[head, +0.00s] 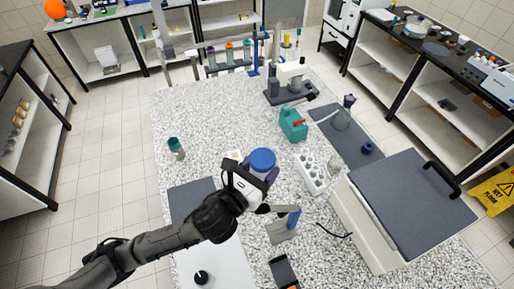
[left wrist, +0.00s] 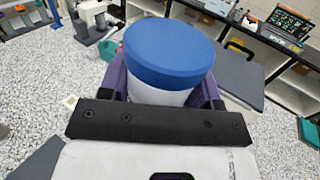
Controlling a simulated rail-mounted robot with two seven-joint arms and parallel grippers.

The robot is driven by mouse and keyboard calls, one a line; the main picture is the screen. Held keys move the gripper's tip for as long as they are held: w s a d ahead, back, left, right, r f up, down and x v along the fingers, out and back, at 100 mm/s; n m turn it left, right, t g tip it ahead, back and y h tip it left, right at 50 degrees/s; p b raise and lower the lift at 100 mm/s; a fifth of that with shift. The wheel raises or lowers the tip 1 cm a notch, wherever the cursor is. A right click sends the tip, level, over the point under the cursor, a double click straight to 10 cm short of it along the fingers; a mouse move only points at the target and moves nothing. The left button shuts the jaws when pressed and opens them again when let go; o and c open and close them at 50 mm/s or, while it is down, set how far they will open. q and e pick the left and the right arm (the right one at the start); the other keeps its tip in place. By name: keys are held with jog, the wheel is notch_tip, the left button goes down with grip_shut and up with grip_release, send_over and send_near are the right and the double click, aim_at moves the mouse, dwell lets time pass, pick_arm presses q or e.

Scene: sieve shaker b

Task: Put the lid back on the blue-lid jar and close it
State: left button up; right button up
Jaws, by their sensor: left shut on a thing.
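The blue-lid jar (head: 262,160) is between the purple fingers of my left gripper (head: 259,170), over the middle of the speckled table. In the left wrist view, the wide blue lid (left wrist: 168,50) covers the top of the jar's white body (left wrist: 160,96). The lid looks level; whether it is screwed tight I cannot tell. My left gripper (left wrist: 162,90) is shut on the jar's body, with one finger on each side below the lid. The jar's base is hidden by the gripper, so I cannot tell whether it touches the table. My right gripper is not in view.
A green-capped bottle (head: 176,148) stands to the left. A teal container (head: 293,124), a white tray with round wells (head: 311,172) and a large grey-topped box (head: 412,205) are to the right. A blue-and-grey item (head: 285,226) lies close to my arm. The table's upper left is clear.

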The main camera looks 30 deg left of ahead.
pick_arm(q)
jog(key=d+f+m+g+h, duration=0.4)
jog(key=d+f+m+h, duration=0.2)
jog(key=d, duration=0.5)
notch_tip(320, 180, down, 2)
jog(key=h, duration=0.2)
jog(key=shift+s+d+f+h, duration=0.2)
jog(key=shift+s+d+h, duration=0.1)
jog(key=shift+s+h, duration=0.1)
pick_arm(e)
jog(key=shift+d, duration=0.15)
pick_arm(q)
grip_shut()
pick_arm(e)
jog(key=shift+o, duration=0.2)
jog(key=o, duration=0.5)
pick_arm(q)
jog(key=shift+f, duration=0.15)
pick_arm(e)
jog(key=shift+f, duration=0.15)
pick_arm(q)
notch_tip(320, 180, down, 15)
jog(key=b, duration=1.5)
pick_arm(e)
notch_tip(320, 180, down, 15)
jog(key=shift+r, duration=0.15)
pick_arm(q)
jog(key=shift+r, duration=0.2)
